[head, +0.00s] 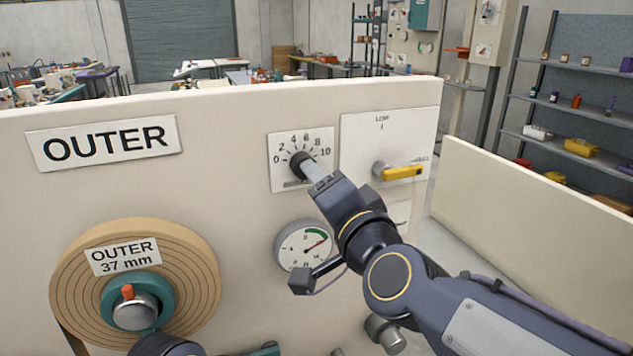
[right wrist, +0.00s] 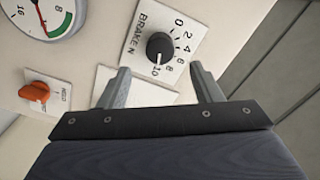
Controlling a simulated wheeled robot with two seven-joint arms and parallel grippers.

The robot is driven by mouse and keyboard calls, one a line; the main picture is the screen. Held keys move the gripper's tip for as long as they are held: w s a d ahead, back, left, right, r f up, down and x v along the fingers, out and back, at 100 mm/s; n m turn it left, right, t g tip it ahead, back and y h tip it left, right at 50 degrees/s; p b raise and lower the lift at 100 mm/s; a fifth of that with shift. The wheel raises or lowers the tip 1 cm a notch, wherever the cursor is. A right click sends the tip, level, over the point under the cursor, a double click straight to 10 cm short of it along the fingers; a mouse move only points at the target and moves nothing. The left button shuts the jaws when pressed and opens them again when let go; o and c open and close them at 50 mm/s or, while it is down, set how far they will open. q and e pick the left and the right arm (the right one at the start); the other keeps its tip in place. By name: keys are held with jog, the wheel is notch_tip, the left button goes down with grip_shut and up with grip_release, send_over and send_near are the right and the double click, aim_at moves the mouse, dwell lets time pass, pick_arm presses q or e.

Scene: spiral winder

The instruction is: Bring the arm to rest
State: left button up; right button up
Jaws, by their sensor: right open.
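My right arm reaches in from the right in the head view, its gripper (head: 311,172) at the brake dial on the cream panel. The dark brake knob (head: 299,160) sits on a white plate numbered 0 to 10. In the right wrist view the right gripper (right wrist: 159,69) is open. The knob (right wrist: 160,47) lies just beyond its fingertips, between their lines; I see no contact there. A light mark on the knob appears to face 10. My left gripper is not clearly visible in either view.
A yellow lever (head: 403,173) is right of the dial and a round gauge (head: 305,246) below it. The OUTER roll (head: 190,262) is at lower left. An orange knob (right wrist: 34,92) shows in the wrist view. A low cream wall (head: 530,195) stands at right.

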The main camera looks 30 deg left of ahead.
jog(key=shift+s+d, duration=0.1)
jog(key=shift+d, duration=0.05)
dwell(0.3)
jog(key=w+d+f+g+h, duration=0.15)
jog(key=d+f, duration=0.25)
jog(key=d, duration=0.8)
jog(key=d+f+h, duration=0.2)
jog(key=d+f, duration=0.2)
jog(key=d, duration=0.8)
jog(key=s+d+f+g+h, duration=0.4)
jog(key=s+d+f+h, duration=0.2)
jog(key=s+d+f, duration=1.2)
jog(key=shift+s+d+f+n, duration=0.25)
jog(key=shift+s+f+n, duration=0.1)
jog(key=shift+f, duration=0.15)
jog(key=shift+g+h, duration=0.25)
